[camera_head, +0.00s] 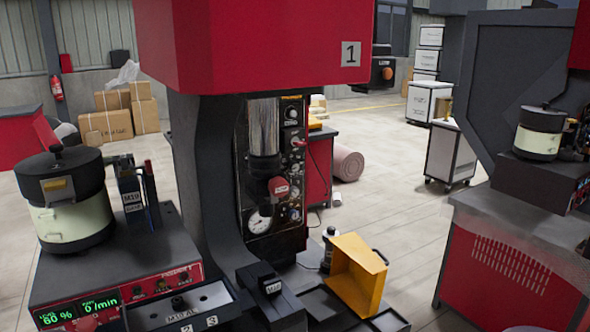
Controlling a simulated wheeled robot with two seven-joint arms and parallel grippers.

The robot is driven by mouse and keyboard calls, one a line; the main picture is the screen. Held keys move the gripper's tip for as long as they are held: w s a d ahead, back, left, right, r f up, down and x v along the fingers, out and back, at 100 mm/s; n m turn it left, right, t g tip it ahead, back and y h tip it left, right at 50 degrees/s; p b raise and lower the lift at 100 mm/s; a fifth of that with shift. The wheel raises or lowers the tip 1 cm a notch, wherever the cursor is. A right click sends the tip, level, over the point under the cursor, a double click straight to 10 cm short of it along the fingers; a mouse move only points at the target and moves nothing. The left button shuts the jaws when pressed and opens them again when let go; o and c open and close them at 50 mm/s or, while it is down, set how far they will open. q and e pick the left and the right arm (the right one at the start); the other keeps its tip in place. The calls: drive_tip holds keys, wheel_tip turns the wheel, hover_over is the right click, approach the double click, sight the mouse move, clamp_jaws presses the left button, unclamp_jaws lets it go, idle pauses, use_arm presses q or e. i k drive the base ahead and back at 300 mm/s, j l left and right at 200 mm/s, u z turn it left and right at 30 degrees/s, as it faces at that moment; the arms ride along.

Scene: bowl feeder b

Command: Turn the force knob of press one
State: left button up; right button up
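Press one (250,50) stands in the middle, with a red head marked "1" and a dark grey column. Its black control panel (291,165) faces right of centre and carries several small knobs, including one near the top (291,113). A larger red knob or button (278,186) with a pale label sticks out in front of the panel. A white round gauge (259,221) sits low on it. The labels are too small to read, so I cannot tell which knob sets the force. Neither of my grippers shows, and nothing is seen touching the panel.
A bowl feeder (70,215) stands at left above a red controller with green displays (75,310). A yellow bin (357,275) and a dark bottle sit right of the press base. Another red machine (520,250) stands at right. Open floor (415,215) lies between.

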sight(294, 167)
drive_tip(key=u, duration=2.65)
drive_tip(key=z, duration=2.65)
drive_tip(key=i+l+z, duration=0.65)
drive_tip(key=i, duration=0.15)
